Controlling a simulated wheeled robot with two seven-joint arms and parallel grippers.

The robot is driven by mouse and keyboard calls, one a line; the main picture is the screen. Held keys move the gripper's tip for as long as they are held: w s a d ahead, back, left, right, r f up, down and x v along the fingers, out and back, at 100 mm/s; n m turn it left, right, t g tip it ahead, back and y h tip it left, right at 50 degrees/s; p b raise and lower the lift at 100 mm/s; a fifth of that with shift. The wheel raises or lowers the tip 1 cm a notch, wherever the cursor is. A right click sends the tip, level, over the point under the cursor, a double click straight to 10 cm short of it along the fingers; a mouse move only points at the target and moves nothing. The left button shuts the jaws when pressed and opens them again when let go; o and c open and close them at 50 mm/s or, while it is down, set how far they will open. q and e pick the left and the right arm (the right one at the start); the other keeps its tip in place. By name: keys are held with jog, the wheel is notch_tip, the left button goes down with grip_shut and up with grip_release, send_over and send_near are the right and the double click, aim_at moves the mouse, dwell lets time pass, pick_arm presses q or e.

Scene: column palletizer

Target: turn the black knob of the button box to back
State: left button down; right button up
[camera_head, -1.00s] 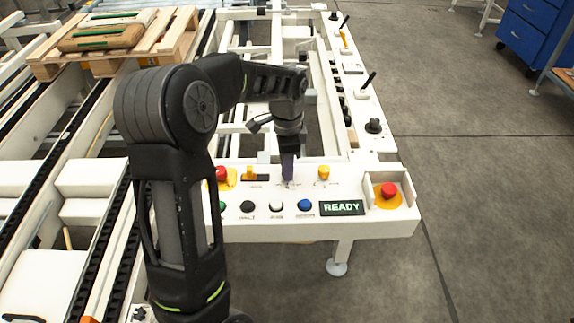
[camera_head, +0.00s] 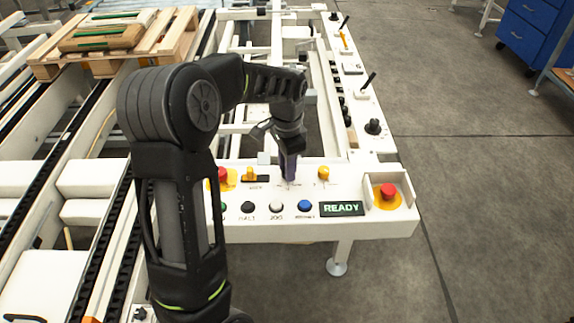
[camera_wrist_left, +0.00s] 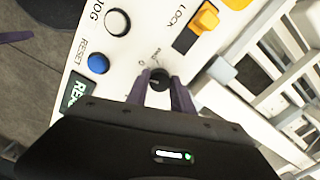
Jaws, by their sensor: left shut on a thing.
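The button box (camera_head: 240,228) is a white panel at the front end of the conveyor frame. Its black knob (camera_wrist_left: 159,76) shows in the left wrist view between my two purple fingertips, beside small printed labels. My left gripper (camera_head: 289,180) points down at the panel and is shut on the knob, one finger on each side. In the head view the fingers hide the knob. Which way the knob points is too small to tell. My right gripper is not in view.
Near the knob are a yellow switch (camera_head: 323,174), a blue button (camera_head: 305,206), a white button (camera_head: 276,207) and a lit READY display (camera_head: 341,208). A red emergency button (camera_head: 388,191) is at the right corner, another (camera_head: 223,173) left of my gripper. A yellow lock switch (camera_wrist_left: 206,18) is close by.

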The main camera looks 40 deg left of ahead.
pick_arm(q)
jog(key=n+p, duration=0.1)
jog(key=n, duration=0.4)
jog(key=shift+n, duration=0.4)
jog(key=c, duration=1.1)
grip_release()
notch_tip(320, 180, up, 8)
jog(key=shift+f, duration=0.1)
